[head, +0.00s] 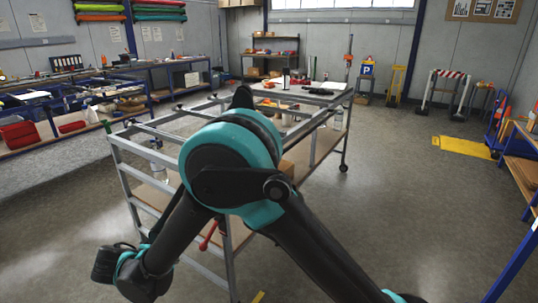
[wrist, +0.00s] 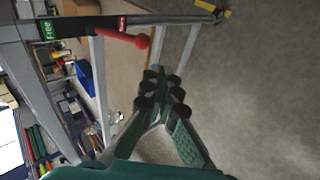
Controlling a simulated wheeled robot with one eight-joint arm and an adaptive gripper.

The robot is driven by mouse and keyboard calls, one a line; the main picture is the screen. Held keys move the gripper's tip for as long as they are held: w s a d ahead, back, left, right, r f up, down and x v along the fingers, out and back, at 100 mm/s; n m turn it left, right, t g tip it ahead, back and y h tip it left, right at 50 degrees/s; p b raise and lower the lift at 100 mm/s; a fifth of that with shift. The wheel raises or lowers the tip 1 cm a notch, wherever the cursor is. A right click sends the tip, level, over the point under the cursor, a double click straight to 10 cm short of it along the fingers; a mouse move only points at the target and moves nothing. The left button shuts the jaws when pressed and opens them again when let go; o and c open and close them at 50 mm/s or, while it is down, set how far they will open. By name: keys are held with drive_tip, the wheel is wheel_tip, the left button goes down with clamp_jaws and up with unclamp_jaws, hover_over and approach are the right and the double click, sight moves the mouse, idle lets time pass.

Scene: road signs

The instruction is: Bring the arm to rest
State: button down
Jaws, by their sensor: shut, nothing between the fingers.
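My gripper (wrist: 164,88) shows in the wrist view with its green fingers and dark pads close together. It is shut and empty, and bare floor lies behind it. In the head view my arm is bent in front of a grey metal cart, with its elbow high and its wrist low at the left; the fingertips cannot be made out there. The cart frame (head: 128,175) stands just behind my arm. In the wrist view a red handle (wrist: 122,36) on the cart's frame is above and left of the fingers, apart from them.
A workbench with red bins (head: 18,134) runs along the left. A blue parking sign (head: 367,70) and a red-white barrier (head: 447,76) stand at the back right. A yellow ramp (head: 464,146) lies on the floor.

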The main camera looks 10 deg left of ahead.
drive_tip(key=w+d+r+m+g+h, duration=0.1)
drive_tip(key=w+d+r+m+g, duration=0.2)
drive_tip(key=w+d, duration=1.15)
drive_tip(key=w+d+r+m+g, duration=0.1)
drive_tip(key=d+r+m, duration=0.1)
drive_tip(key=d, duration=0.7)
drive_tip(key=w+d+r+m, duration=0.1)
drive_tip(key=w+d+r, duration=0.1)
drive_tip(key=d, duration=0.8)
drive_tip(key=s+d+f+m+y, duration=0.1)
drive_tip(key=s+d+m, duration=0.3)
drive_tip(key=d, duration=0.9)
drive_tip(key=s+d+f+m+y, duration=0.1)
drive_tip(key=s+d+m, duration=0.3)
drive_tip(key=s+d, duration=0.4)
drive_tip(key=shift+s+d+g+y, duration=0.25)
drive_tip(key=shift+d+g+y, duration=0.05)
drive_tip(key=shift+d, duration=2.1)
